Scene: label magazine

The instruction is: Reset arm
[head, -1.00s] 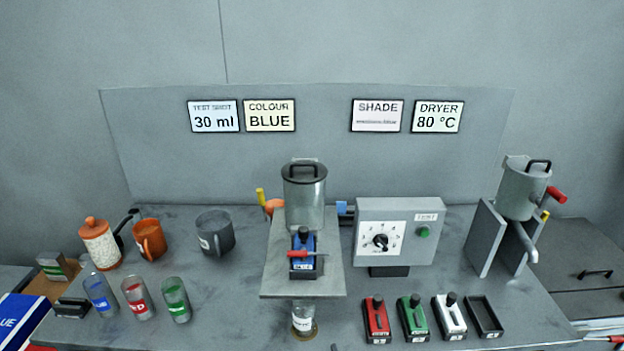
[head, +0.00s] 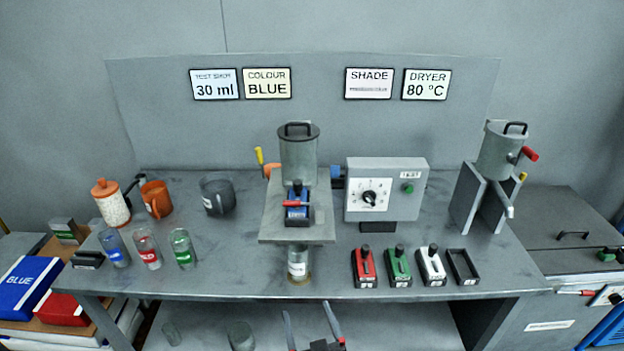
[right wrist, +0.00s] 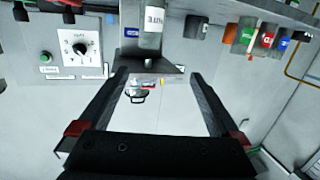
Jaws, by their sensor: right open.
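My right gripper (head: 308,312) shows at the bottom middle of the head view, its two fingers apart and pointing up toward the bench. It also shows in the right wrist view (right wrist: 158,76), with nothing held between the fingers. It is in front of the bench's front edge, apart from everything on it. The stand (head: 270,226) with the metal hopper (head: 299,158) and blue module (head: 298,210) is beyond it. A clear jar with a white label (head: 298,265) stands under the stand. My left gripper does not show.
The bench (head: 215,260) holds the dial box (head: 386,190), red (head: 364,268), green (head: 397,267) and white (head: 430,266) modules, an empty black holder (head: 463,268), and labelled glasses at left. A dryer-like can (head: 499,150) stands at right.

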